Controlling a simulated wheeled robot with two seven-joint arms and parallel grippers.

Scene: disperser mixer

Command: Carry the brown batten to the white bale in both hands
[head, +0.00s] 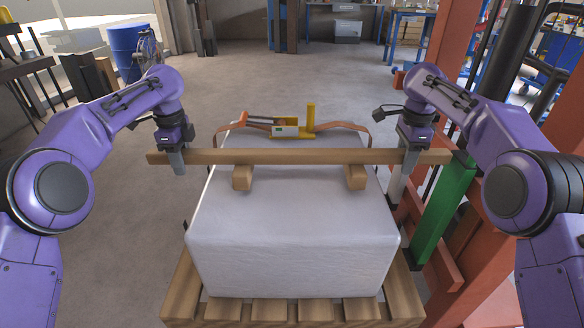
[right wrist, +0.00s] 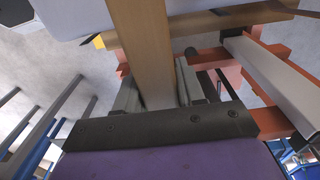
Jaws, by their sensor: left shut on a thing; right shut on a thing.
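The brown batten (head: 290,157) lies level, left to right, across the upper part of the white bale (head: 293,240) in the head view. My left gripper (head: 178,162) is shut on it near its left end. My right gripper (head: 409,160) is shut on it near its right end. In the right wrist view the batten (right wrist: 143,45) runs up from between the fingers. Two wooden blocks, a left one (head: 242,178) and a right one (head: 355,178), sit on the bale at the batten's near side. I cannot tell whether the batten touches them.
The bale stands on a wooden pallet (head: 290,309). An orange strap tool with a yellow handle (head: 311,118) lies on the bale behind the batten. A green post (head: 443,212) and red frame (head: 481,235) stand close on the right.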

